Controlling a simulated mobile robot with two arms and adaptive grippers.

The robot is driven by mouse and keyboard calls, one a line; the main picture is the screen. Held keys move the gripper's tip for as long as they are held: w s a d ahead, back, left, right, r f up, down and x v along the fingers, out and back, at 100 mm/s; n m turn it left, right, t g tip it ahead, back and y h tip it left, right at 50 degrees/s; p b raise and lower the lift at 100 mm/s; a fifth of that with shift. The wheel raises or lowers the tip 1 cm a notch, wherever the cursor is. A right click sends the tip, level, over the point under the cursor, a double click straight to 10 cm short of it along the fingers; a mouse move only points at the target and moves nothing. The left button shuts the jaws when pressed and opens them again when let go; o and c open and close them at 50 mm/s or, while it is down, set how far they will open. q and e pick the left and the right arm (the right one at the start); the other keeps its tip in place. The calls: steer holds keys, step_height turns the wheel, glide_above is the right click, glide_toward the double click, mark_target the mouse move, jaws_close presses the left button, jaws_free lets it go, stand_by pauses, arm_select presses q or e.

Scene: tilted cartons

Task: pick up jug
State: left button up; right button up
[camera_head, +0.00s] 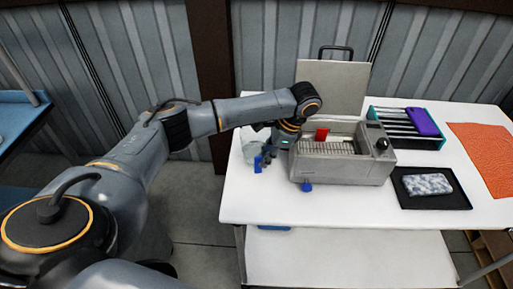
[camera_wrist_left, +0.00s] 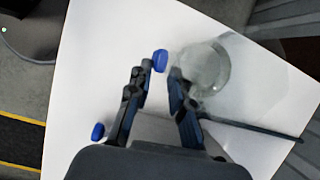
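The jug looks like a clear, see-through vessel (camera_head: 252,147) near the back left of the white table, left of a grey machine. In the left wrist view the jug (camera_wrist_left: 206,66) shows as a round, clear shape just beyond and right of the fingertips. My left gripper (camera_head: 264,160) is beside the jug in the head view, partly hidden by its own wrist. In the left wrist view the gripper (camera_wrist_left: 160,78) has its fingers apart with nothing held between them. The right finger overlaps the jug's edge in the picture; I cannot tell whether they touch. My right gripper is not in view.
The grey machine (camera_head: 342,168) with a raised lid (camera_head: 335,88) stands close right of my left gripper. Small blue pieces (camera_head: 306,187) lie nearby; one blue piece (camera_wrist_left: 160,60) shows between the fingertips. A black tray (camera_head: 430,203) and a rack (camera_head: 395,125) are farther right.

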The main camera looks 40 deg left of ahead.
mark_target(259, 170)
arm_select(q)
steer(key=shift+s+a+f, duration=0.2)
steer(key=shift+f, duration=0.3)
steer(key=p+x, duration=0.1)
steer(key=x, duration=0.3)
steer(key=shift+s+f+p, duration=0.1)
steer(key=shift+f+p, duration=0.1)
steer(key=shift+p, duration=0.15)
steer(key=shift+f, duration=0.15)
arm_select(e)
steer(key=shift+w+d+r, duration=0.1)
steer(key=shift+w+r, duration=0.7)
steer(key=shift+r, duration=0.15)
arm_select(q)
steer(key=shift+d, duration=0.1)
jaws_close()
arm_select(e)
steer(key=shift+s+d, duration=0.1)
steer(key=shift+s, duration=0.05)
